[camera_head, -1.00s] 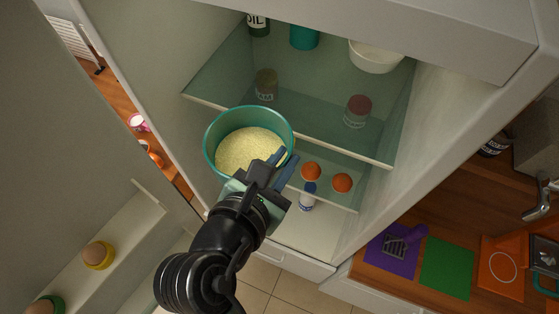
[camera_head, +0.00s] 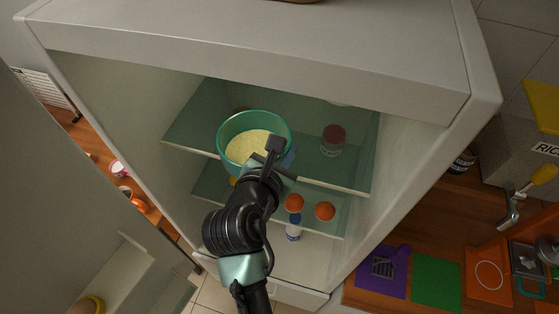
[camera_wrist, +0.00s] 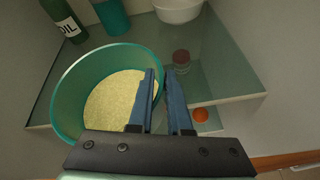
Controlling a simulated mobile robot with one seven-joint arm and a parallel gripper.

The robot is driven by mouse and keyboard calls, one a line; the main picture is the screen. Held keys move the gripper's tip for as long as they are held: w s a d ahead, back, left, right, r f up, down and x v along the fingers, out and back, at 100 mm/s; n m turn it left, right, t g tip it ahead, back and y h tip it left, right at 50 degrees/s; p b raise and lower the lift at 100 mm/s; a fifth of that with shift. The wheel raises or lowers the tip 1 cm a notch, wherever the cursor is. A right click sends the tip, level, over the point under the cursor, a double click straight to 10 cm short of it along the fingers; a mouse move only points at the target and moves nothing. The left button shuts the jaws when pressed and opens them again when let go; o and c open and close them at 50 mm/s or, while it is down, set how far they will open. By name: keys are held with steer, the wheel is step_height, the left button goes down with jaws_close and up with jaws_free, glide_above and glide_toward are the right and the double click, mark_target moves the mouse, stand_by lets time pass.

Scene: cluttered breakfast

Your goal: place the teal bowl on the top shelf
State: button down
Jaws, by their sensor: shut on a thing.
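The teal bowl (camera_head: 224,136) holds pale yellow grain and is roughly upright. My gripper (camera_head: 283,155) is shut on the bowl's right rim. In the wrist view the bowl (camera_wrist: 66,88) is on the left, with one finger of my gripper (camera_wrist: 166,92) inside the wall and one outside. The top shelf (camera_head: 352,176) is a glass shelf in the open fridge. The bowl overlaps its front left part in the head view; whether it touches the shelf I cannot tell.
A red-lidded jar (camera_head: 333,139) stands on the top shelf at right. An oil bottle (camera_wrist: 63,18), a teal container (camera_wrist: 112,16) and a white bowl (camera_wrist: 178,9) stand farther back. Two orange fruits (camera_head: 295,203) lie on the shelf below. The open fridge door (camera_head: 80,190) is at left.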

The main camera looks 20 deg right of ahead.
steer(key=shift+w+d+f, duration=0.1)
steer(key=shift+w+d, duration=0.7)
steer(key=shift+w, duration=0.4)
steer(key=shift+w+d+f, duration=0.15)
steer(key=shift+w+d, duration=0.7)
steer(key=shift+w, duration=0.3)
steer(key=shift+w+d+f, duration=0.1)
steer(key=shift+w+d, duration=0.7)
steer(key=shift+w, duration=0.4)
steer(key=shift+f, duration=0.6)
steer(key=shift+c, duration=1.1)
jaws_free()
steer(key=shift+f, duration=0.1)
steer(key=shift+s+a, duration=0.1)
steer(key=v, duration=1.4)
